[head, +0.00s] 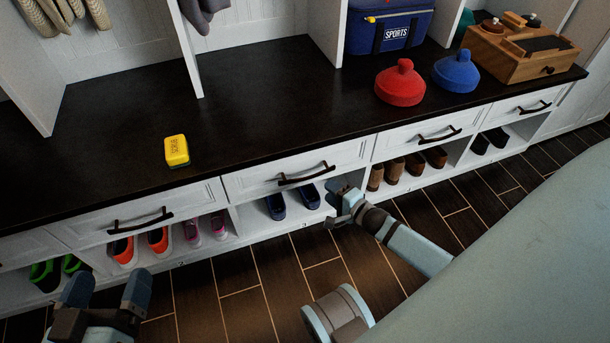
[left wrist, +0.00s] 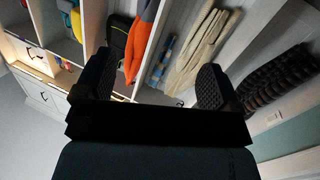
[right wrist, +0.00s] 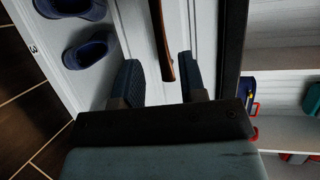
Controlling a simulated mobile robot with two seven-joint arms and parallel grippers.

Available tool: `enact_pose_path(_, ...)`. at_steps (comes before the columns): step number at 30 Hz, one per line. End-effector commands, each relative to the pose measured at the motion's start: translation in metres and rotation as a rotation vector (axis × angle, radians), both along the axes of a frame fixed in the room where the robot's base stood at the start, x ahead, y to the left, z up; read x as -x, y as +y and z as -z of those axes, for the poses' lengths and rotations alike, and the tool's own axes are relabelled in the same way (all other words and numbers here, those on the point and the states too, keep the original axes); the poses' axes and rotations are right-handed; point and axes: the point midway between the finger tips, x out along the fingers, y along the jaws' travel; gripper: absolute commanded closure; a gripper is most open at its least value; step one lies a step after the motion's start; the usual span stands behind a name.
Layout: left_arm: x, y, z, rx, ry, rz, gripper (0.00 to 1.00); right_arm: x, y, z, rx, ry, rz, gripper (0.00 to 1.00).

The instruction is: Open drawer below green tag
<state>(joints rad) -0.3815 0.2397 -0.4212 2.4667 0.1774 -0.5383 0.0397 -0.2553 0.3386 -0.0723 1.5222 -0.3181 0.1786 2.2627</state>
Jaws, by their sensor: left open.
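A dark bench has a row of white drawers with dark bar handles. The drawers in view look shut. The middle drawer (head: 250,183) has a curved handle (head: 305,175). My right gripper (head: 338,203) is just below and right of that handle, in front of the shoe cubbies. In the right wrist view its fingers (right wrist: 161,80) are apart, with the end of a brown handle (right wrist: 160,40) ahead between them, not clasped. My left gripper (head: 108,287) is open and empty at the lower left, and its fingers also show in the left wrist view (left wrist: 155,80). I cannot make out a green tag.
Shoes fill cubbies under the drawers, including blue shoes (head: 277,206). The wood floor (head: 235,290) in front looks clear.

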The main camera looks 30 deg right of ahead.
Motion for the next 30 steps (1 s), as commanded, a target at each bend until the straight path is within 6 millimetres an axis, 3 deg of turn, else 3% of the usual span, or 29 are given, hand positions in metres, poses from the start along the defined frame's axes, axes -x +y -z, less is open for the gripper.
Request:
enact_pose_path(9, -0.016, 0.010, 0.002, -0.103, -0.183, -0.007, 0.11, -0.067, 0.011, 0.017, 0.001, -0.003, -0.001, 0.62)
enact_pose_path(15, -0.021, 0.013, -0.001, -0.149, -0.259, -0.011, 0.11, -0.093, 0.016, 0.020, 0.001, -0.001, -0.001, 0.62)
enact_pose_path(28, -0.024, 0.014, -0.008, -0.164, -0.299, -0.015, 0.11, -0.101, 0.017, 0.020, 0.000, 0.001, 0.000, 0.62)
enact_pose_path(30, -0.024, 0.015, -0.009, -0.163, -0.300, -0.015, 0.11, -0.101, 0.017, 0.020, 0.000, 0.001, 0.000, 0.78)
